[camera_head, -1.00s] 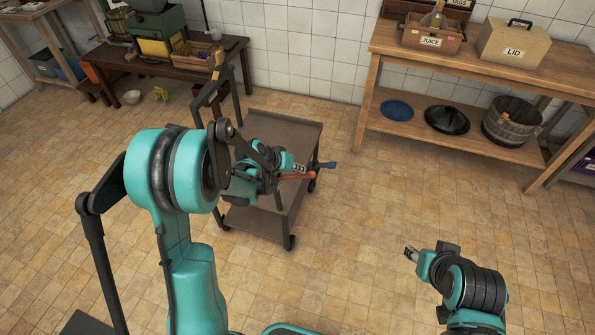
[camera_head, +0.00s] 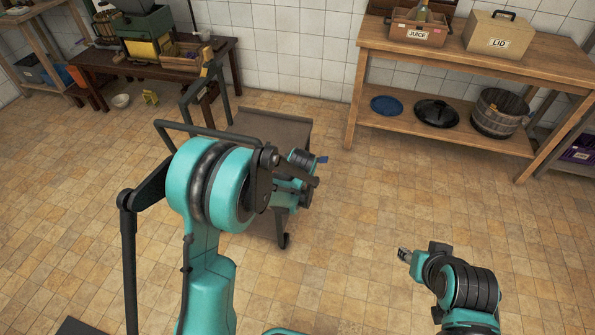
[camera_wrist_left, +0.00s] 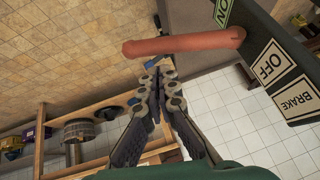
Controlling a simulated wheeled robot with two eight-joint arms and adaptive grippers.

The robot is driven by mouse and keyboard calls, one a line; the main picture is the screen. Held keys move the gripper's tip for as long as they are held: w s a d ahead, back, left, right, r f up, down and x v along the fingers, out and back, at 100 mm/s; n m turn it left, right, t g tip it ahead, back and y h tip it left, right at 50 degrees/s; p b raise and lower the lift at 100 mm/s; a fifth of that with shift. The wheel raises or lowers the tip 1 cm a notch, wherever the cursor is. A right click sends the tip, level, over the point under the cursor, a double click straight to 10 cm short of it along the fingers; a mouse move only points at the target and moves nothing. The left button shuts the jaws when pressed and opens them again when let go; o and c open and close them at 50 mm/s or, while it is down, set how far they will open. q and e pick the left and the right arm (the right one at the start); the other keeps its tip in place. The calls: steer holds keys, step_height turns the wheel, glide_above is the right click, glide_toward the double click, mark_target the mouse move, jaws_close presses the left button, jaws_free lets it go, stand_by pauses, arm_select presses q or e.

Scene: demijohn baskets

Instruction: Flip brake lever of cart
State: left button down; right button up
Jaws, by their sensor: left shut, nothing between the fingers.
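The grey cart (camera_head: 272,130) stands ahead, partly hidden behind my left arm in the head view. In the left wrist view its dark brake plate (camera_wrist_left: 270,45) carries labels reading OFF and BRAKE and a green label, partly cut off. The red brake lever (camera_wrist_left: 185,43) sticks out from this plate across the upper picture; my arm hides it in the head view. My left gripper (camera_wrist_left: 155,75) is shut and empty. Its fingertips appear just below the lever in the wrist picture, with no visible contact. My right gripper (camera_head: 403,254) is low at right, apart from the cart; its fingers are too small to judge.
A wooden workbench (camera_head: 470,62) stands at the right back, with a JUICE crate (camera_head: 418,33) and a LID box (camera_head: 498,36). A dark table (camera_head: 155,68) with crates stands at the left back. Tiled floor (camera_head: 365,200) is clear between the cart and my right arm.

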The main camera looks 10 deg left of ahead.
arm_select(q)
steer(key=shift+d+f+b, duration=0.1)
steer(key=shift+f+b, duration=0.65)
steer(key=shift+f, duration=0.45)
arm_select(e)
steer(key=shift+f, duration=1)
arm_select(q)
steer(key=r+p, duration=0.1)
steer(key=d+r+p, duration=0.1)
steer(key=r, duration=0.1)
steer(key=r+p, duration=0.1)
steer(key=shift+w+d+r, duration=0.25)
steer(key=shift+w+r, duration=0.05)
steer(key=shift+w, duration=0.05)
steer(key=d+p+v, duration=0.1)
steer(key=p+v, duration=0.2)
steer(key=v, duration=0.6)
steer(key=shift+s+d+f, duration=0.3)
steer(key=shift+d+f, duration=0.05)
arm_select(e)
step_height(320, 180, up, 6)
steer(key=d, duration=0.1)
steer(key=shift+d, duration=0.2)
